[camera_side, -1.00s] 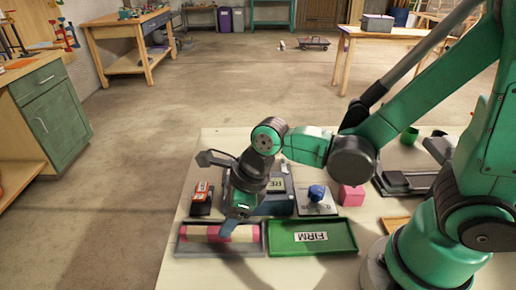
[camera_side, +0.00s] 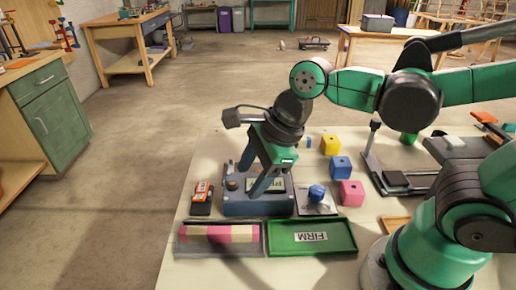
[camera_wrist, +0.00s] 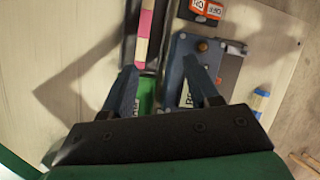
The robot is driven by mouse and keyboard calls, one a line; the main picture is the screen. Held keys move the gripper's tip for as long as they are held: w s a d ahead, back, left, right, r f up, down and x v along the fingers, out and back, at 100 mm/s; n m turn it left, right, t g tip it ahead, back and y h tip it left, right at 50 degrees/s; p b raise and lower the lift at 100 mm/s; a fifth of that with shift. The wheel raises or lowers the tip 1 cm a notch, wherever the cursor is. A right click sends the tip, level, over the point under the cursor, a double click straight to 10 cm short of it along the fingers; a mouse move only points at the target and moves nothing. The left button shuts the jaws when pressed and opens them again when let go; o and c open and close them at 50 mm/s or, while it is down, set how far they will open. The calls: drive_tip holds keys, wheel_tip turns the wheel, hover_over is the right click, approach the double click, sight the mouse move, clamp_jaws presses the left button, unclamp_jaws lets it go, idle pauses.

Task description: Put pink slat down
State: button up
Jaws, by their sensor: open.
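The pink slat (camera_side: 218,233), banded pink and cream, lies in the grey tray (camera_side: 222,253) at the front left of the table. In the wrist view the pink slat (camera_wrist: 143,28) shows at the top, inside the dark tray. My gripper (camera_side: 249,181) is open and empty. It is raised over the blue box-like device (camera_side: 262,207) behind the tray, clear of the slat. In the wrist view my gripper (camera_wrist: 158,65) has its two blue fingers spread wide, with nothing between them touching either finger.
A green tray (camera_side: 310,249) labelled FIRM stands right of the grey one. An orange-and-black box (camera_side: 202,198) stands behind at left. A blue-knobbed plate (camera_side: 316,205) and pink (camera_side: 351,194), blue (camera_side: 340,168) and yellow (camera_side: 330,145) blocks stand to the right.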

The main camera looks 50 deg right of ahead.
drive_tip(key=d+n+t+h, duration=0.1)
drive_tip(key=d+n, duration=0.3)
drive_tip(key=n, duration=0.7)
drive_tip(key=d+r+n+t+h, duration=0.1)
drive_tip(key=d+n, duration=0.3)
drive_tip(key=n, duration=0.7)
drive_tip(key=shift+w+d+n+t+h, duration=0.3)
drive_tip(key=shift+d+t+h, duration=0.1)
drive_tip(key=shift+t, duration=0.2)
drive_tip(key=shift+r, duration=0.1)
